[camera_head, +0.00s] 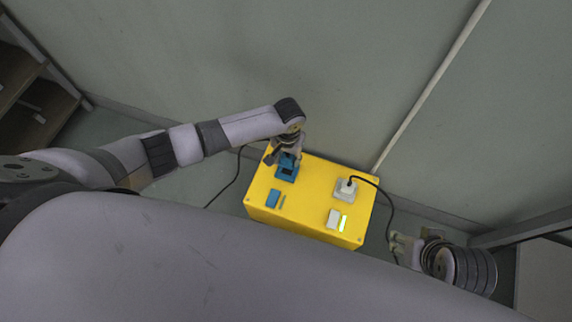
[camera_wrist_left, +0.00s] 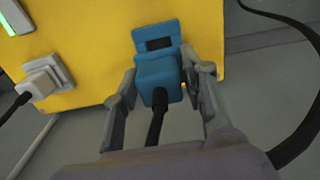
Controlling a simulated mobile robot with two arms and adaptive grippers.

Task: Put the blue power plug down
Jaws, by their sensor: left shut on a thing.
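The blue power plug (camera_wrist_left: 158,82) sits between the fingers of my left gripper (camera_head: 285,157) in the left wrist view. The gripper is shut on it, and a black cable (camera_wrist_left: 157,122) runs from the plug towards the camera. Behind the plug is the blue socket (camera_wrist_left: 155,33) with a dark opening, on the yellow box (camera_head: 310,190). The plug overlaps the socket's lower part; I cannot tell whether they touch. In the head view the gripper partly hides the plug. My right gripper (camera_head: 408,248) is beside the box at the lower right, with its jaw opening unclear.
A white plug sits in a white socket (camera_head: 346,190) on the box, with a black cable trailing right. A wall stands behind; shelves are at the far left.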

